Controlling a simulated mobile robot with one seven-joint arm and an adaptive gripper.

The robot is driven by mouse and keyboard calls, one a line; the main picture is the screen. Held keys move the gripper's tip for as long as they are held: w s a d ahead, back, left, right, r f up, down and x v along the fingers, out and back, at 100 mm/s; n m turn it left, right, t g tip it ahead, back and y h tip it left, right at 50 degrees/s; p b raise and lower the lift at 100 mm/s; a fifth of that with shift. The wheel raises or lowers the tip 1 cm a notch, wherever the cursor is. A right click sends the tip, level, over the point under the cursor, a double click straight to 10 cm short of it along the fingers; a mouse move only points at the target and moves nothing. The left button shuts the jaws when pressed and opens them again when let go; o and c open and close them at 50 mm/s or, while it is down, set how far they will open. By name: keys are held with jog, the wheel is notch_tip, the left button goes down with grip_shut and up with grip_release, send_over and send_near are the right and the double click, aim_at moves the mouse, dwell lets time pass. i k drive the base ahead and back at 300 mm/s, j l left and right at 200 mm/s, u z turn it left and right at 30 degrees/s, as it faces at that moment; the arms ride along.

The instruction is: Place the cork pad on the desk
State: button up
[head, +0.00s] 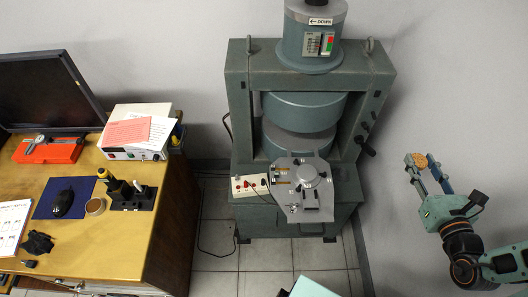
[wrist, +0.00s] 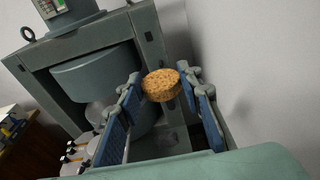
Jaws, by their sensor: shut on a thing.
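The cork pad (wrist: 162,85) is a round, speckled tan disc between the fingertips of my gripper (wrist: 163,88) in the wrist view. In the head view the cork pad (head: 420,160) shows at the tip of my gripper (head: 422,165), raised in the air at the right. My gripper is shut on it, well to the right of the magnet machine. The wooden desk (head: 90,250) stands at the far left in the head view, on the other side of the machine from my gripper.
The green magnet machine (head: 240,100) stands between desk and arm, with a grey plate (head: 310,205) jutting forward. The desk carries a monitor (head: 45,90), white box (head: 150,115), red case (head: 45,151), mouse (head: 63,203), round brown item (head: 95,206) and black holder (head: 133,197). Its front middle is bare.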

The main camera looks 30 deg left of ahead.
aim_at(123, 249)
jog(key=k+j+u, duration=0.3)
jog(key=k+j, duration=0.15)
jog(key=j, duration=0.15)
jog(key=k+j+u, duration=0.3)
jog(key=j, duration=0.4)
jog(key=k+j+u, duration=0.3)
jog(key=j, duration=0.45)
jog(key=k+j+u, duration=0.15)
jog(key=j, duration=0.25)
jog(key=k, duration=0.05)
